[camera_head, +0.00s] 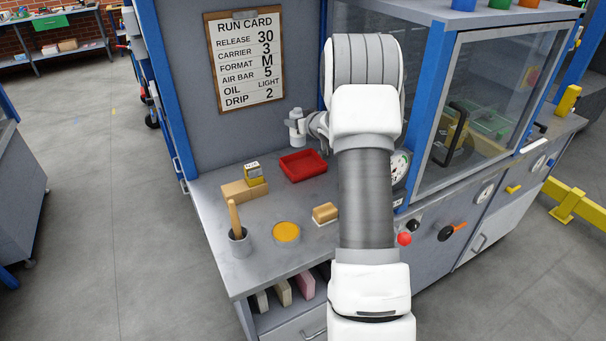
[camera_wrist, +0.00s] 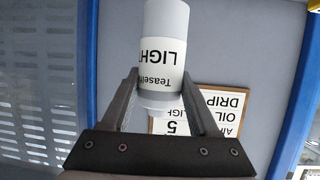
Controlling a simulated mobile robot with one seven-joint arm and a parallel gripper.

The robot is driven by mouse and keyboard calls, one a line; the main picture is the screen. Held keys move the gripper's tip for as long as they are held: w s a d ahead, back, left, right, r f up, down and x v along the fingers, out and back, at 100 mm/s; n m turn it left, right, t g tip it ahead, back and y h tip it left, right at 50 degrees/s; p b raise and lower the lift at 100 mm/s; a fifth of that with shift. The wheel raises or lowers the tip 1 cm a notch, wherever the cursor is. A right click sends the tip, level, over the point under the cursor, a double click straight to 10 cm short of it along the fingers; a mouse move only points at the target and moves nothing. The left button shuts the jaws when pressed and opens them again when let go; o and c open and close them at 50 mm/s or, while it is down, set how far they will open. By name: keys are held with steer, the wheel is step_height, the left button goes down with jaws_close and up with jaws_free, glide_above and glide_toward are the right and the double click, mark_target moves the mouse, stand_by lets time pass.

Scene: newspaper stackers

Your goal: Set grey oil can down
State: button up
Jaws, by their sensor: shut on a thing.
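The grey oil can (camera_head: 297,128) is a pale cylinder standing about upright at the back of the metal bench, left of my arm. In the wrist view the can (camera_wrist: 166,45) shows a white label reading "LIGHT" and appears upside down in the picture. My gripper (camera_wrist: 158,92) is shut on it, one finger on each side. In the head view my gripper (camera_head: 308,124) is small and partly hidden by my arm. The can is near the back panel, behind the red tray. I cannot tell whether its base touches the bench.
A red tray (camera_head: 303,165) lies just in front of the can. A yellow-black block on wood (camera_head: 246,187), a cup with a wooden handle (camera_head: 237,233), an amber disc (camera_head: 286,232) and a wooden-backed block (camera_head: 326,213) stand nearer. The run card (camera_head: 246,57) hangs behind.

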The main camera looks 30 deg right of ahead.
mark_target(305, 137)
steer(key=f, duration=0.2)
steer(key=d+f, duration=0.1)
steer(key=f, duration=0.3)
steer(key=shift+s+d, duration=0.1)
steer(key=shift+d, duration=0.15)
steer(key=shift+f, duration=2.1)
steer(key=shift+f+b, duration=0.2)
steer(key=shift+b, duration=0.2)
steer(key=o, duration=1.4)
steer(key=shift+r, duration=0.1)
